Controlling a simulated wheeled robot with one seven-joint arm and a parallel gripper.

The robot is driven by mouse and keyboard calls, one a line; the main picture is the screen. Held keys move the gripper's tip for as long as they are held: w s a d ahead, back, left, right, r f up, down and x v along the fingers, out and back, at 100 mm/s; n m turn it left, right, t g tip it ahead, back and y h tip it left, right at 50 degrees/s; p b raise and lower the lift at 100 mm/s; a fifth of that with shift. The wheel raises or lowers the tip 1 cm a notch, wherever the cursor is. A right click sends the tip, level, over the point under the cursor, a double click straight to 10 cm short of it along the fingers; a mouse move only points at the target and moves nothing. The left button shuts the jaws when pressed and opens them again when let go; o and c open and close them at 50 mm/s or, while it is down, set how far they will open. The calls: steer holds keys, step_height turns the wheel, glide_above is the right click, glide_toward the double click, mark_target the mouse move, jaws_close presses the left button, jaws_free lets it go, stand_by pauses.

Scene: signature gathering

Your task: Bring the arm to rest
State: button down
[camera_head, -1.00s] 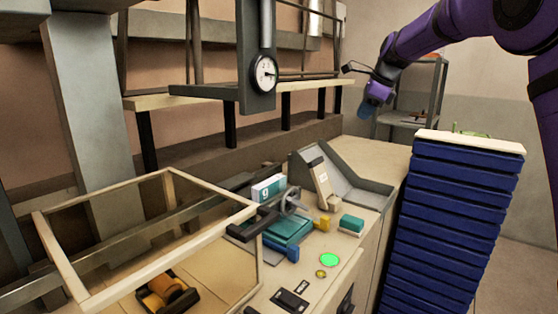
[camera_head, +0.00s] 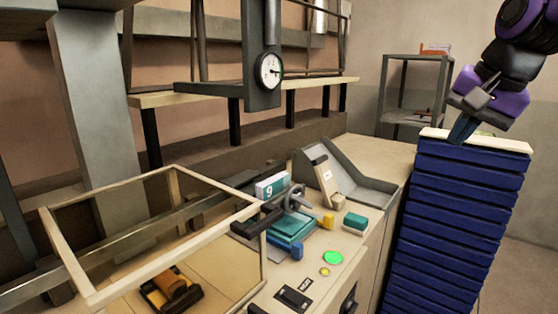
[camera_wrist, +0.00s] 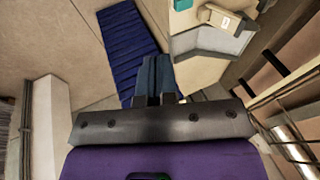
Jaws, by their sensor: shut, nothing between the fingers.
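My gripper (camera_head: 462,130) is at the upper right in the head view, pointing down beside the pale top of the blue stack. Its fingers are dark blue, together, and hold nothing. In the wrist view my gripper (camera_wrist: 157,75) also shows with its fingers side by side and shut. I cannot tell from the head view whether the fingertips touch the stack's top or are only in front of it.
The blue ribbed stack (camera_head: 455,220) with a pale top stands at the right. The workbench holds a teal press (camera_head: 290,230), a green button (camera_head: 333,258) and a wood-framed glass case (camera_head: 150,235). A grey shelf (camera_head: 413,95) stands at the back.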

steer(key=s+f+n+h, duration=0.1)
steer(key=s+f+n, duration=0.2)
steer(key=s, duration=0.4)
steer(key=s+f+n, duration=0.4)
steer(key=s+f, duration=0.1)
steer(key=s, duration=0.2)
steer(key=shift+s+d+t+h, duration=0.4)
